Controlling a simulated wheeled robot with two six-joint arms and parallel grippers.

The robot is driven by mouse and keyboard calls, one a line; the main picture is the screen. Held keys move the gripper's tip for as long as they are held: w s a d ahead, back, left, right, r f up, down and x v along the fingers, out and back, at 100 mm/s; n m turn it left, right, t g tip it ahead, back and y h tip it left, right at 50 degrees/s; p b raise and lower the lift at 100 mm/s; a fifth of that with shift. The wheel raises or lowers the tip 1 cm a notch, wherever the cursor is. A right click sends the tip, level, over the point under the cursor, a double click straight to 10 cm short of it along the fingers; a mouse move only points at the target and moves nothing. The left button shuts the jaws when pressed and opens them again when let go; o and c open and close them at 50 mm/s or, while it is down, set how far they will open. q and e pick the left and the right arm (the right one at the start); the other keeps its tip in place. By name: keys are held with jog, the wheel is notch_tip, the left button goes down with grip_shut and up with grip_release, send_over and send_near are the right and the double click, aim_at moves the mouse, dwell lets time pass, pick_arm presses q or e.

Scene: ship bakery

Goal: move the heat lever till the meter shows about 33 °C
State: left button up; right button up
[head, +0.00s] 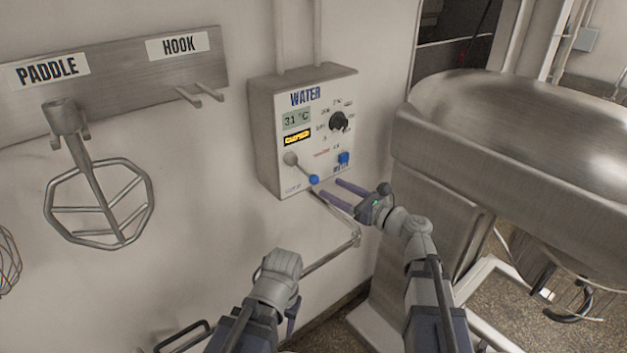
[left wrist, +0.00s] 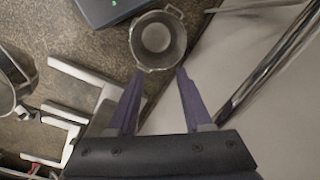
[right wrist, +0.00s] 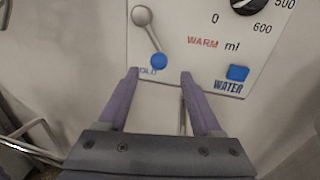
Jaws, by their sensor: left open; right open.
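The white water panel (head: 277,95) on the wall has a meter (head: 296,119) reading 31 °C. Below it, the heat lever (head: 303,169) runs from a grey round pivot down and right to a blue knob, which sits by a partly hidden "COLD" label (right wrist: 148,71). "WARM" (right wrist: 203,42) is printed to the right. My right gripper (head: 328,188) is open and empty just below the knob. In the right wrist view the lever (right wrist: 148,38) ends just beyond the gap between the fingertips. My left gripper (left wrist: 158,74) is open and empty, pointing down, low in front.
The panel also has a black dial (head: 339,121), a yellow display (head: 297,138) and a blue WATER button (head: 344,157). A metal pipe (head: 330,254) runs below it. A large mixer (head: 520,130) stands right. A paddle (head: 97,190) hangs left. A metal pot (left wrist: 158,40) is below my left gripper.

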aim_at(318, 181)
jog(key=x, duration=0.7)
jog(key=shift+w+a, duration=0.25)
jog(key=shift+a, duration=0.15)
jog(key=shift+c, duration=0.3)
grip_shut()
dwell(0.8)
